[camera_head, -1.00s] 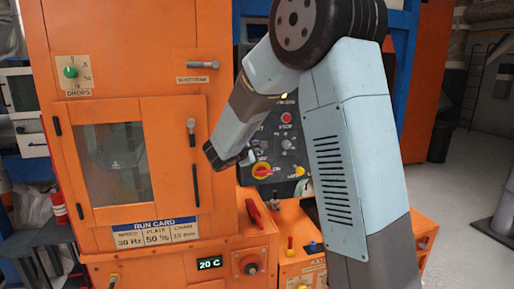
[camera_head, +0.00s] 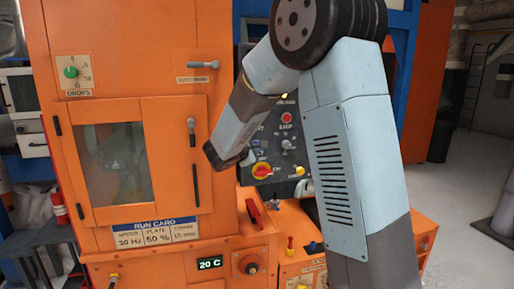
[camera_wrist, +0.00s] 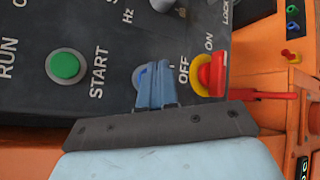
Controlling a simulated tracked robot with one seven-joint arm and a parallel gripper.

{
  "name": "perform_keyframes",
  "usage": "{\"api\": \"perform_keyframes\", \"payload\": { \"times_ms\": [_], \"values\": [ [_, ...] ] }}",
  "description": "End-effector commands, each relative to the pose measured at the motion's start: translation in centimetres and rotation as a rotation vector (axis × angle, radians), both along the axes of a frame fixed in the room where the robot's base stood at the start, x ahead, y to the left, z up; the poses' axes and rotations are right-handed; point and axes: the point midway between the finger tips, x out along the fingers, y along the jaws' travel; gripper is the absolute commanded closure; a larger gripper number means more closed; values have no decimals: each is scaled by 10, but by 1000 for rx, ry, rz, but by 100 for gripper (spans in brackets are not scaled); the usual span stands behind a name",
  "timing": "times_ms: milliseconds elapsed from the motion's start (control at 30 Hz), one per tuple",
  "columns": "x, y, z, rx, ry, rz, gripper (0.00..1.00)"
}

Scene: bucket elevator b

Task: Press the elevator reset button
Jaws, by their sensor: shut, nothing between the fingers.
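The dark control panel (camera_head: 273,135) stands behind my arm, right of the orange cabinet. In the wrist view it shows sideways, with a green START button (camera_wrist: 65,66) and a red-and-yellow OFF/ON switch (camera_wrist: 210,76). My gripper (camera_wrist: 156,70) is shut and empty, its blue fingers in front of the panel between these two. A round light-blue or silvery control (camera_wrist: 139,74) shows partly behind the fingers. Its label is hidden, and I cannot tell whether the fingers touch it. No reset label is readable. In the head view the fingers are not clearly visible.
The head view shows a red stop button (camera_head: 286,117) and a red-and-yellow switch (camera_head: 261,171) on the panel. The orange cabinet (camera_head: 130,60) stands left; open floor (camera_head: 470,190) lies right.

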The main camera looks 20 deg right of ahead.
Motion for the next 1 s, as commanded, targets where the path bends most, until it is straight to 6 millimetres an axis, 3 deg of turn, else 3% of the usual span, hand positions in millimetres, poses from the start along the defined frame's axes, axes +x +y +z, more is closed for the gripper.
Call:
{"api": "perform_keyframes", "payload": {
  "times_ms": [1000],
  "values": [
    [9, 0, 2, 0, 0, 0, 100]
  ]
}}
